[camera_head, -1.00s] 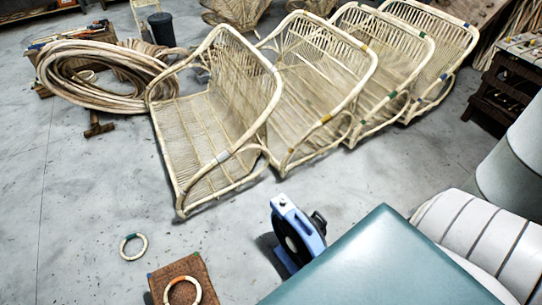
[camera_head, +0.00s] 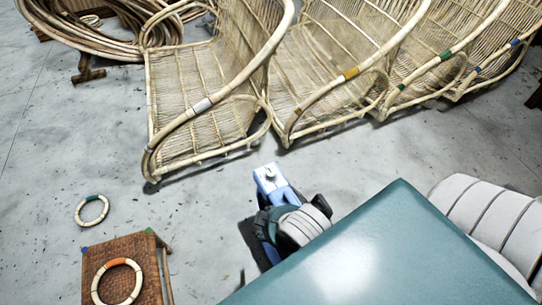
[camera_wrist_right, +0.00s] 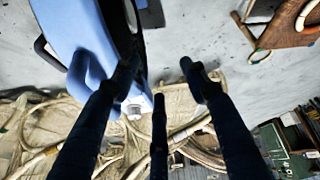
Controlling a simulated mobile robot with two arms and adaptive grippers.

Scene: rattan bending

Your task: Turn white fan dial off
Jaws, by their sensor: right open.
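A blue fan (camera_head: 272,183) stands on the floor in the head view, its lower part hidden behind my right wrist. A small pale dial (camera_head: 270,174) shows on its top. In the right wrist view the blue fan body (camera_wrist_right: 85,30) fills the upper left, and the white dial (camera_wrist_right: 137,105) sits at its end. My right gripper (camera_wrist_right: 160,84) is open and empty. Its dark fingers are spread beside the fan, with the left finger overlapping the fan body and close to the dial; contact cannot be told. My left gripper is in neither view.
Several rattan chair frames (camera_head: 205,105) stand behind the fan. A woven stool (camera_head: 125,275) with a ring on it and another ring (camera_head: 92,210) on the floor are at the left. Coiled rattan (camera_head: 120,25) lies at the back left. The floor between is clear.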

